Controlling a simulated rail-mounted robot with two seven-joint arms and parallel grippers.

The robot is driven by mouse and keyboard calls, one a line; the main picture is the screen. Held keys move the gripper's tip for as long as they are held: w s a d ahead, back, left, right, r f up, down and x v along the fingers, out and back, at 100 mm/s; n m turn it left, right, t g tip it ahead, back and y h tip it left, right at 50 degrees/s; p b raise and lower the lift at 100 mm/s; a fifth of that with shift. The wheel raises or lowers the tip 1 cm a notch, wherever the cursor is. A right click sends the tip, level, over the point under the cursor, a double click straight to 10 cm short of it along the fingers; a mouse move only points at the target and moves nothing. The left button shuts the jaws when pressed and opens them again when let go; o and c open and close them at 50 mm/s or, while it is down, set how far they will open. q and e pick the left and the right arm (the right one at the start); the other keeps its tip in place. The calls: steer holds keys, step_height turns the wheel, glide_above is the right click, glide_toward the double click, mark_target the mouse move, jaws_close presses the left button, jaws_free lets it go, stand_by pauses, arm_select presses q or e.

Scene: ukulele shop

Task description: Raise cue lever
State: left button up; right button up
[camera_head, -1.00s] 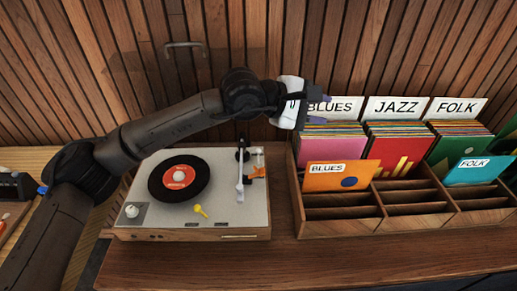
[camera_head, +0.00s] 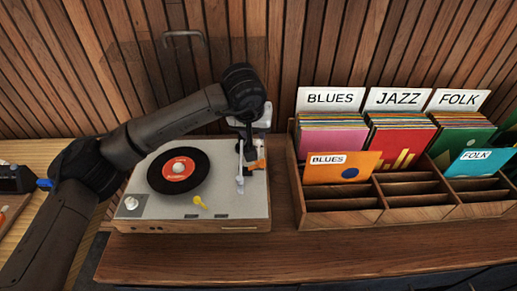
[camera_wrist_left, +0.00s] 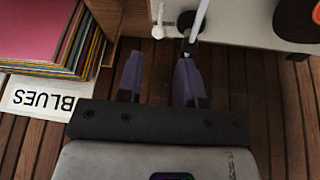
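The turntable (camera_head: 225,190) stands on the wooden counter with a black record (camera_head: 178,172) on it. Its pale tonearm (camera_head: 240,170) lies to the right of the record, and its end also shows at the top of the left wrist view (camera_wrist_left: 199,18). A small orange part (camera_head: 259,156) sits beside the tonearm. A yellow lever (camera_head: 200,203) is near the front edge. I cannot tell for sure which is the cue lever. My left gripper (camera_head: 257,128) is at the turntable's back right corner, its purple fingers (camera_wrist_left: 158,75) apart and empty. My right gripper is not in view.
A wooden record crate (camera_head: 345,216) with BLUES, JAZZ and FOLK signs stands close to the turntable's right side. A slatted wooden wall (camera_head: 340,45) rises behind. The counter front (camera_head: 300,262) is clear.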

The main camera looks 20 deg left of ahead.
mark_target(258, 145)
arm_select(q)
steer(key=b+x, duration=0.2)
steer(key=x, duration=0.7)
steer(key=shift+s+b, duration=0.1)
steer(key=shift+b, duration=0.2)
steer(key=shift+x, duration=1)
steer(key=shift+c, duration=0.2)
